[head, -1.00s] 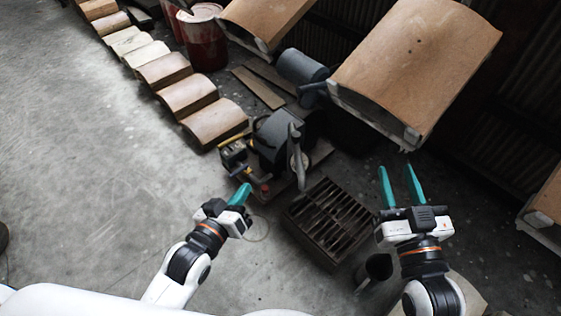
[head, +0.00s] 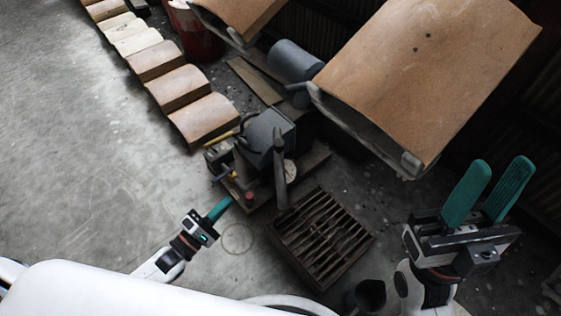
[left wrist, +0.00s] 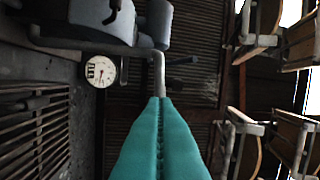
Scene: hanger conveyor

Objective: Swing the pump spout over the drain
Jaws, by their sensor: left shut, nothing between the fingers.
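The pump (head: 268,130) is a dark grey body on a base plate. Its grey pipe spout (head: 280,165) points toward the near side, its end beside the far edge of the drain (head: 322,240), a dark slatted grate. I cannot tell whether the end overlaps the grate. My left gripper (head: 219,209) is shut and empty, left of the drain and apart from the spout in the head view. In the left wrist view the spout (left wrist: 159,75) shows just beyond its closed teal fingers (left wrist: 158,101); the drain (left wrist: 30,125) is at left. My right gripper (head: 490,185) is open and empty, right of the drain.
A round gauge (head: 290,171) sits beside the spout, also in the left wrist view (left wrist: 100,71). A dark cup (head: 368,297) stands near the drain. A large brown curved panel (head: 425,75) hangs at upper right.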

